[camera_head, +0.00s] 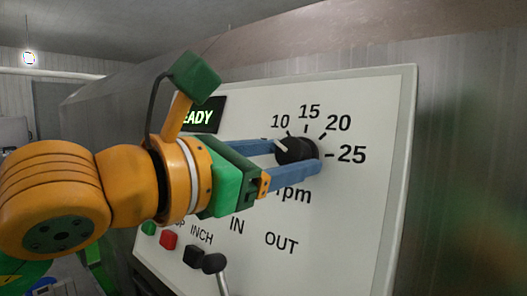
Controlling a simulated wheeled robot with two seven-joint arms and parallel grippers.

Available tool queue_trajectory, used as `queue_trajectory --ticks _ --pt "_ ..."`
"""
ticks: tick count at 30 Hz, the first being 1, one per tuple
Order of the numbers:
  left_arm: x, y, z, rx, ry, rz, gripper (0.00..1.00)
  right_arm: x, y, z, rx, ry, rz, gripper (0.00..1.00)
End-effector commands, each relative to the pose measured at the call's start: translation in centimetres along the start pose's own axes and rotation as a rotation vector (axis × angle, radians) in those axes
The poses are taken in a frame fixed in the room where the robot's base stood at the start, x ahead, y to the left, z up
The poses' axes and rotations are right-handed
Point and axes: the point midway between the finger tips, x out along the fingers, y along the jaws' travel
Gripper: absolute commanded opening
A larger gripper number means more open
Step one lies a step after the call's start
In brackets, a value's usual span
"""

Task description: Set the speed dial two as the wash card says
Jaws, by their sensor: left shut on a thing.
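The black speed dial (296,151) sits on the light control panel, with marks 10, 15, 20 and 25 around it and "rpm" below. Its white pointer line points up and left, close to the 10 mark. My left gripper (298,155) comes in from the left, with one blue finger above the dial's left side and one below it. It is shut on the dial. No wash card can be made out in view. My right gripper is not in view.
Below are a green button (149,228), a red button (168,240), a black button (194,257) and a lever (215,264) near IN and OUT.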

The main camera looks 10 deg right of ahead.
Motion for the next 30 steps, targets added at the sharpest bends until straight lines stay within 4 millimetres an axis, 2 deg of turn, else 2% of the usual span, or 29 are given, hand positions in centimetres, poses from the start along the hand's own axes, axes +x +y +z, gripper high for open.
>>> queue_trajectory --ticks 15,30 --pt "0.1 0.5 0.4 0.454 0.001 -0.168 0.1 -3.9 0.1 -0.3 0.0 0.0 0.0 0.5" --pt "0.1 0.7 0.3 0.843 0.001 -0.308 0.1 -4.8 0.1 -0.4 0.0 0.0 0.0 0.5"
